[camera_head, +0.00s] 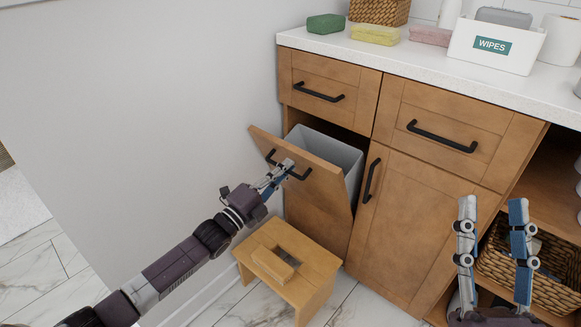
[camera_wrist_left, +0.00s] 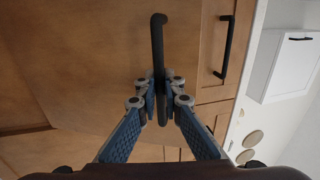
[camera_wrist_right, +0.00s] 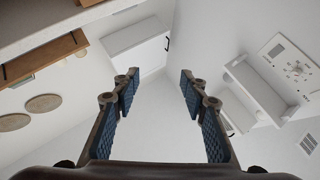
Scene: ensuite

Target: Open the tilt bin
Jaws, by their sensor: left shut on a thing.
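The tilt bin's wooden front (camera_head: 318,194) leans outward from the cabinet, its top edge away from the frame. A grey bin liner (camera_head: 335,150) shows behind it, and its inside is partly visible. My left gripper (camera_head: 284,168) is shut on the black bar handle (camera_head: 300,175) near the top of the front. In the left wrist view the handle (camera_wrist_left: 158,50) runs between the two closed fingertips (camera_wrist_left: 160,85). My right gripper (camera_head: 492,205) is open and empty, raised in front of the cabinet's right side. Its fingers (camera_wrist_right: 160,85) stand well apart in the right wrist view.
A small wooden step stool (camera_head: 288,262) stands on the floor just below the tilted front. A wall (camera_head: 150,110) lies to the left. A wicker basket (camera_head: 540,270) sits on an open shelf at right. The countertop (camera_head: 420,62) holds sponges and a wipes box (camera_head: 495,45).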

